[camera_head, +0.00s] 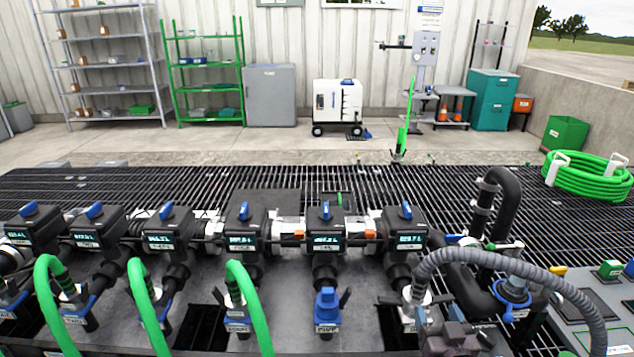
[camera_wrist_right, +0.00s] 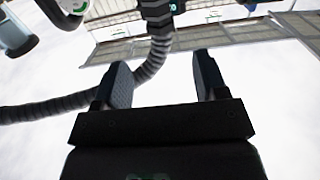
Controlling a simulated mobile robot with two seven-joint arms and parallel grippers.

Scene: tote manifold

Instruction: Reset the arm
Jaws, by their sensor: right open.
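My right gripper (camera_wrist_right: 160,82) shows in the right wrist view with its two dark fingers spread apart and nothing between them. In the head view it appears low down, right of centre at the bottom edge (camera_head: 447,320), partly cut off. A grey corrugated hose (camera_head: 560,285) arches close beside it; in the wrist view the hose (camera_wrist_right: 151,68) passes behind the fingers. I cannot tell whether they touch. My left gripper is not in view.
A row of black valve units with blue handles (camera_head: 243,240) crosses the middle. Green hoses (camera_head: 253,310) rise at the lower left. A black bent pipe (camera_head: 507,195) stands at right. A coiled green hose (camera_head: 590,177) lies on the open grating (camera_head: 200,185) beyond.

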